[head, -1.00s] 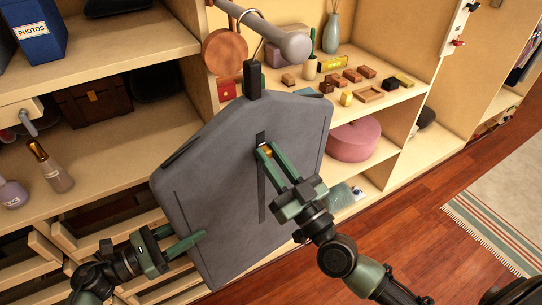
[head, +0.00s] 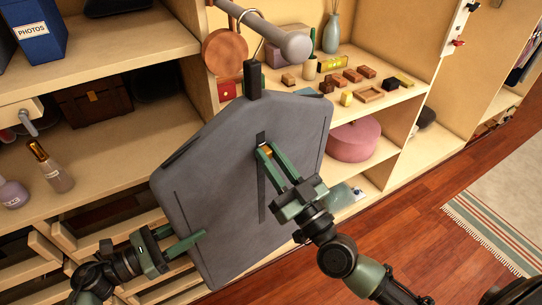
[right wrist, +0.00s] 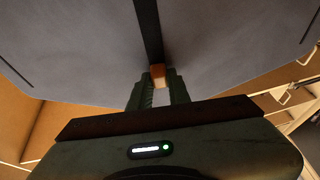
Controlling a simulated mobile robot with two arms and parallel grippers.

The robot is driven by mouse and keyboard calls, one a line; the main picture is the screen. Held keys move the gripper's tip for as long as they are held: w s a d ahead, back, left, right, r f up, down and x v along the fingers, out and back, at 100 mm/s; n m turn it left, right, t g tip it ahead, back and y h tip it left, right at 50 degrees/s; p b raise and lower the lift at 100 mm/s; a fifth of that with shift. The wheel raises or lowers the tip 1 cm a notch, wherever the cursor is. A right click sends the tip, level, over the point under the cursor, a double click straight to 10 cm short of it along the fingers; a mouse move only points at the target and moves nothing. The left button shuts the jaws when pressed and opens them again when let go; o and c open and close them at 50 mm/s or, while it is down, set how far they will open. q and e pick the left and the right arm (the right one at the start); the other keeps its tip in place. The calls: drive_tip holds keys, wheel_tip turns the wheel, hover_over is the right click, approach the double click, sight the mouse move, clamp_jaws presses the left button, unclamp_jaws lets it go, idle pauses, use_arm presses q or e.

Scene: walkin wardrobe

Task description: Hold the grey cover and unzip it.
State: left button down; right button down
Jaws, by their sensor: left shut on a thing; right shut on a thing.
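The grey cover (head: 236,165) hangs from a hook on a grey rail in the middle of the head view. A dark zip strip (head: 261,200) runs down its front; the strip also shows in the right wrist view (right wrist: 149,30). My right gripper (head: 265,151) is shut on the small orange-brown zip pull (right wrist: 158,74) near the strip's upper part. My left gripper (head: 203,235) is shut on the cover's lower left edge. The cover's back is hidden.
Shelves stand behind the cover. One holds small wooden blocks (head: 352,76) and a vase (head: 332,32); a pink round box (head: 352,141) sits below. Bottles (head: 50,166) stand at the left.

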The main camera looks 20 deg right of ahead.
idle(0.6)
drive_tip(key=f, duration=2.6)
drive_tip(key=shift+w+f, duration=0.15)
drive_tip(key=shift+w, duration=0.05)
drive_tip(key=c, duration=1.3)
unclamp_jaws()
approach(262, 212)
drive_tip(key=v, duration=0.6)
